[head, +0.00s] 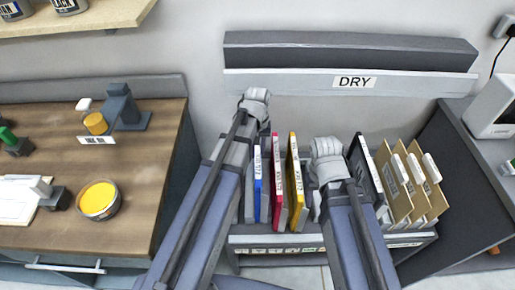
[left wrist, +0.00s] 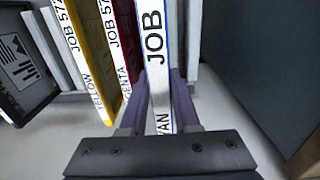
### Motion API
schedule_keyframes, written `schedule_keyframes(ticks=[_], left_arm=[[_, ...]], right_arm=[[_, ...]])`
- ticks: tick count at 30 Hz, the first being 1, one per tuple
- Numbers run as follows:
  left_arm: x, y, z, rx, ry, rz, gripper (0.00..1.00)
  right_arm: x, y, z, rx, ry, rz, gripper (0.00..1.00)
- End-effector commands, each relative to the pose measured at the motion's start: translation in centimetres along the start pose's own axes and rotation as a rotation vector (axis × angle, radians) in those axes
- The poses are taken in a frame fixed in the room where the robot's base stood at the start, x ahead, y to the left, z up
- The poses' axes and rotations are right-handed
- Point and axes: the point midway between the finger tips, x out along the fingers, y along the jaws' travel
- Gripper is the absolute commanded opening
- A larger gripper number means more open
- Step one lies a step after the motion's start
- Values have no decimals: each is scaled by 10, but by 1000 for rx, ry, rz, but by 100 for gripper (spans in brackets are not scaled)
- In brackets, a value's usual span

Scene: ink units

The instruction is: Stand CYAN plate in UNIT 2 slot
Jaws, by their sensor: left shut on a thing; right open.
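The cyan plate (head: 257,187) has a white spine and blue edges. I cannot tell whether the plate is lifted. My right gripper (head: 326,170) is open over the rack, between the yellow and black plates; its fingertips are mostly hidden. No UNIT 2 label is legible.
Magenta (head: 277,190), yellow (head: 295,190) and black (head: 366,180) plates stand in the rack, with brown folders (head: 410,185) at right. A DRY sign (head: 355,82) is above. The wooden bench (head: 140,185) at left carries an ink tin (head: 99,200) and small units.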

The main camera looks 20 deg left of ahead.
Motion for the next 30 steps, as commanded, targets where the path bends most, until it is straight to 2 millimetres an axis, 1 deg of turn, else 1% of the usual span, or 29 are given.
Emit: schedule_keyframes(ticks=[2, 4, 11, 12, 16, 23, 30], left_arm=[[1, 0, 0, 0, 0, 0, 0], [-7, 0, 0, 0, 0, 0, 0], [-18, 0, 0, 0, 0, 1, 0], [-24, 0, 0, 0, 0, 1, 0], [-30, 0, 0, 0, 0, 1, 0], [-29, 0, 0, 0, 0, 2, 0], [-22, 0, 0, 0, 0, 2, 0]], right_arm=[[1, 0, 0, 0, 0, 0, 50], [-6, 1, 0, 0, 0, 0, 50], [-18, 2, 1, 0, 0, 0, 50], [-23, 2, 1, 0, 0, 0, 50], [-30, 3, 2, 0, 0, 0, 50], [-29, 3, 2, 0, 0, 0, 50], [-21, 2, 1, 0, 0, 0, 50]])
